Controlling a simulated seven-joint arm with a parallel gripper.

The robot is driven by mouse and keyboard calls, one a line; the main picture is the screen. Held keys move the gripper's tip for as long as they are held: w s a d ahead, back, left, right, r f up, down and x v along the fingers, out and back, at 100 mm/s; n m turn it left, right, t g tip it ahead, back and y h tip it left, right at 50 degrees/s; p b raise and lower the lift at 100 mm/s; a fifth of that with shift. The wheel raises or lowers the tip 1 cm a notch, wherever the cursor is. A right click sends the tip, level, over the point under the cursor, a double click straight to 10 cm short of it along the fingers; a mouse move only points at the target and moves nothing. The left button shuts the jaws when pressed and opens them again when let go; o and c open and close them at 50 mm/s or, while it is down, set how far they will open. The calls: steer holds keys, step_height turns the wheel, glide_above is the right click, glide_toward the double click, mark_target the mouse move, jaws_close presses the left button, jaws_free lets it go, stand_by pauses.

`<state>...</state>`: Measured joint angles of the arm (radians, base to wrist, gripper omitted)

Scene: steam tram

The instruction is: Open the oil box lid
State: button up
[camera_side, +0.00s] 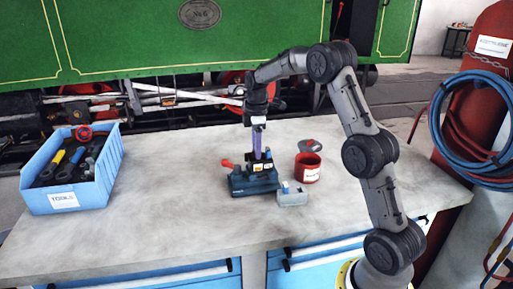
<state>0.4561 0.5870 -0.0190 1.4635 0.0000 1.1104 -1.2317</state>
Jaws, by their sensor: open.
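A dark teal box-like unit (251,184) stands on the grey workbench near the middle. It has a red knob or lever at its left and small yellow labels on top. I take it to be the oil box; its lid is too small and too covered by my gripper to tell its position. My gripper (260,158) points straight down at the top of this unit, with purple parts above the fingertips. It is open; whether it touches the unit cannot be told.
A small grey box (292,196) sits just right of the unit. A red tin (308,170) stands behind it, with a grey round piece (310,146) beyond. A blue tool crate (92,184) is at the left. The bench front is clear; a green tram side is behind.

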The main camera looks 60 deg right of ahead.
jaws_close()
stand_by(1.4)
